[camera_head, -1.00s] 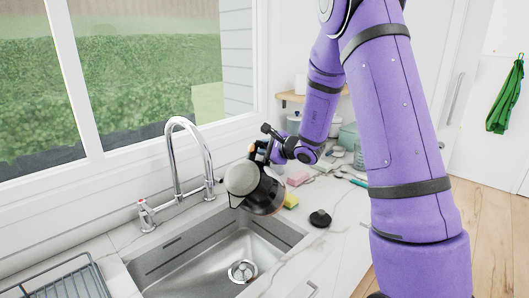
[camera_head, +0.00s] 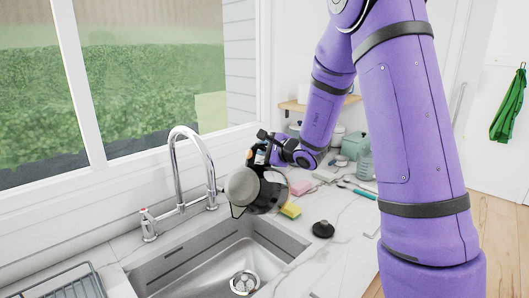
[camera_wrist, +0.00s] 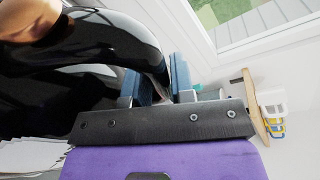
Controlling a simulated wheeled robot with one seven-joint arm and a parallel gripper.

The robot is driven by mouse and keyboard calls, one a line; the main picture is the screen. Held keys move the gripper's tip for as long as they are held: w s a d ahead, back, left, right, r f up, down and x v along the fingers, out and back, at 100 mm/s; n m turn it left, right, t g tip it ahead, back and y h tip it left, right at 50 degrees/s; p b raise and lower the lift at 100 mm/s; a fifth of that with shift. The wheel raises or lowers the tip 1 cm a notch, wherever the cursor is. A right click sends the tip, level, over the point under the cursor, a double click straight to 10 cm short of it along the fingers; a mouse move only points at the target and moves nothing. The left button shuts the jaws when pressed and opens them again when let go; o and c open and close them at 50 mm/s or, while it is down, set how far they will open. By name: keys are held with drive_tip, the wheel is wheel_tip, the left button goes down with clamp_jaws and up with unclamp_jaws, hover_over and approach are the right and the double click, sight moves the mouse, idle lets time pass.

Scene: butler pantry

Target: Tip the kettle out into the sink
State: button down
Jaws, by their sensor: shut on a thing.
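The kettle (camera_head: 264,192) is dark and glossy with a pale round end facing left. It is tilted over on its side above the far right corner of the sink (camera_head: 190,262). My gripper (camera_head: 268,147) is shut on the kettle's handle side, behind and above its body. In the wrist view the kettle's black body (camera_wrist: 70,65) fills the left, with the gripper's fingers (camera_wrist: 160,85) around part of the handle. The grip itself is partly hidden. No liquid stream can be seen.
A tall chrome faucet (camera_head: 176,165) stands left of the kettle. A yellow sponge (camera_head: 290,210), a pink sponge (camera_head: 300,188) and a black lid-like piece (camera_head: 323,229) lie on the counter to the right. A wire rack (camera_head: 75,285) is at front left.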

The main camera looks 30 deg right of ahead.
sight(256, 143)
drive_tip(key=shift+s+a+r+n, duration=0.2)
drive_tip(key=shift+a+r+n, duration=0.1)
drive_tip(key=shift+r, duration=0.2)
drive_tip(key=shift+s+a+r+n, duration=0.15)
drive_tip(key=shift+a+r+n, duration=0.1)
drive_tip(key=shift+r, duration=0.25)
drive_tip(key=shift+r+t, duration=0.1)
drive_tip(key=shift+t, duration=0.2)
idle(0.9)
drive_tip(key=shift+s+a+r+n, duration=0.35)
drive_tip(key=shift+s+a+r, duration=0.3)
drive_tip(key=shift+r, duration=0.1)
idle(1.0)
drive_tip(key=shift+s+a+r+n+t, duration=0.4)
drive_tip(key=shift+s+a+r+n, duration=0.1)
drive_tip(key=shift+a+r, duration=0.25)
drive_tip(key=shift+a, duration=0.1)
idle(2.6)
